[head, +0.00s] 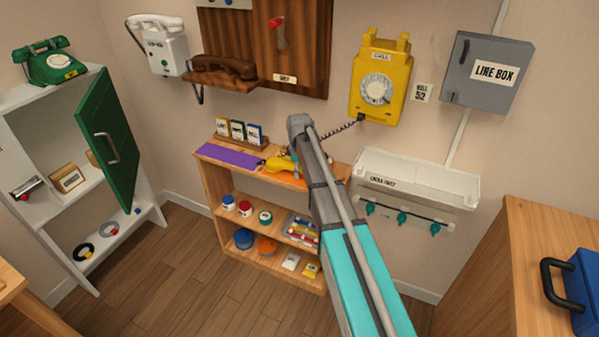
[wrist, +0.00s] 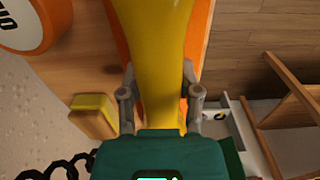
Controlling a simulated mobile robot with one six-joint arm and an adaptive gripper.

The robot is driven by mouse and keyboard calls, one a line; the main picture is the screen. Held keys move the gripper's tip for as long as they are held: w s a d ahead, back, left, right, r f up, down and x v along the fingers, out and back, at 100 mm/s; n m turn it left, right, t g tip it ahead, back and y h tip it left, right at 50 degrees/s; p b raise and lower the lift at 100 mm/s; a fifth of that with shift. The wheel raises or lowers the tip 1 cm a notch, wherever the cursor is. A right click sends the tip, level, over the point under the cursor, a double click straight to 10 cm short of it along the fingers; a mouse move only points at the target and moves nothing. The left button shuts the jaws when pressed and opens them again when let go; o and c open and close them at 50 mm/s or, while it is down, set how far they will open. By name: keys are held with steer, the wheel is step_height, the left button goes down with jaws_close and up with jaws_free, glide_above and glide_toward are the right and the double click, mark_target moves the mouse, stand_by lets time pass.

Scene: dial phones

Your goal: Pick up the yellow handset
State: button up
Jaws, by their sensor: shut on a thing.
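The yellow handset (head: 279,165) is over the top of the low wooden shelf, partly hidden behind my arm. In the wrist view the handset (wrist: 152,50) runs up the middle of the picture, above an orange strip (wrist: 198,45). My gripper (wrist: 160,90) has one finger on each side of the handset and is shut on it. I cannot tell whether the handset touches the surface. In the head view my gripper is mostly hidden by my arm. The yellow wall phone (head: 380,85) hangs above, its cradle empty. A black coiled cord (head: 342,128) runs from it behind my arm.
A purple mat (head: 228,155) and a rack of labelled cards (head: 238,132) are on the shelf top. A white wall tray (head: 415,180) with teal hooks is to the right. A green cabinet door (head: 108,145) stands open at left. A yellow block (wrist: 92,117) is beside the handset.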

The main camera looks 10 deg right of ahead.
jaws_close()
steer(key=shift+r, duration=0.15)
step_height(320, 180, up, 2)
steer(key=shift+r+p, duration=0.1)
steer(key=shift+p, duration=1.15)
steer(key=s+r+p, duration=1)
steer(key=s, duration=0.4)
steer(key=shift+r, duration=0.25)
steer(key=shift+d, duration=0.2)
